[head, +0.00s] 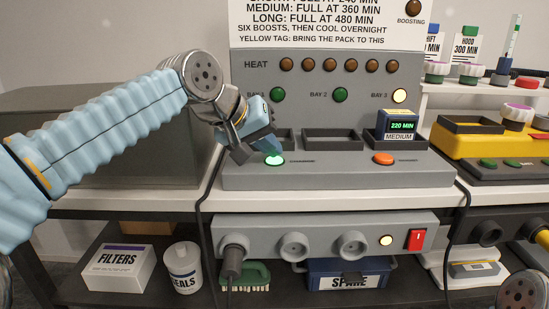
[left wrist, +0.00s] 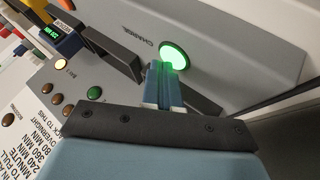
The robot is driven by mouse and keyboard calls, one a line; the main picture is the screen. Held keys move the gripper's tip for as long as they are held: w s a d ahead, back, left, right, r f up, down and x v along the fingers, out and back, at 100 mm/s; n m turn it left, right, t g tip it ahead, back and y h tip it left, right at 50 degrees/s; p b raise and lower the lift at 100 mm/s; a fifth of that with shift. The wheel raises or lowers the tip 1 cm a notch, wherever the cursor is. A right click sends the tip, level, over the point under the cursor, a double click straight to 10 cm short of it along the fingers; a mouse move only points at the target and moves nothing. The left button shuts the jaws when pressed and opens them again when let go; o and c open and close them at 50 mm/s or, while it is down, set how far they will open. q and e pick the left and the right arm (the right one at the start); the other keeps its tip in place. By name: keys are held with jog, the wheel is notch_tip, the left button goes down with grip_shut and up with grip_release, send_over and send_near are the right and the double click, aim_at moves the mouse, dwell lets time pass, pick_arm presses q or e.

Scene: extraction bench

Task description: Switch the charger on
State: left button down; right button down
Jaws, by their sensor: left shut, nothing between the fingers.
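The charger (head: 325,179) is a grey unit on the bench with three bays and a sloped front. A round button (head: 274,159) at its front left glows green. In the left wrist view this green button (left wrist: 174,56) sits beside the word CHARGE. My left gripper (head: 276,150) is shut and empty, with its fingertips right at the button. The fingertips (left wrist: 161,66) overlap the button's edge in the left wrist view; I cannot tell if they touch. An orange button (head: 383,159) is at the front right. The Bay 3 lamp (head: 399,96) is lit pale yellow.
A battery pack (head: 397,124) reading 220 MIN, MEDIUM, stands in the right bay. Below the bench edge, a socket strip (head: 325,225) has a plug (head: 233,258), a lit yellow lamp (head: 386,240) and a red switch (head: 417,239). A yellow unit (head: 456,143) stands at right.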

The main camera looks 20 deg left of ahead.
aim_at(270, 160)
pick_arm(q)
jog(key=shift+r+p, duration=0.85)
notch_tip(270, 160, up, 3)
jog(key=p, duration=0.3)
jog(key=shift+r, duration=1)
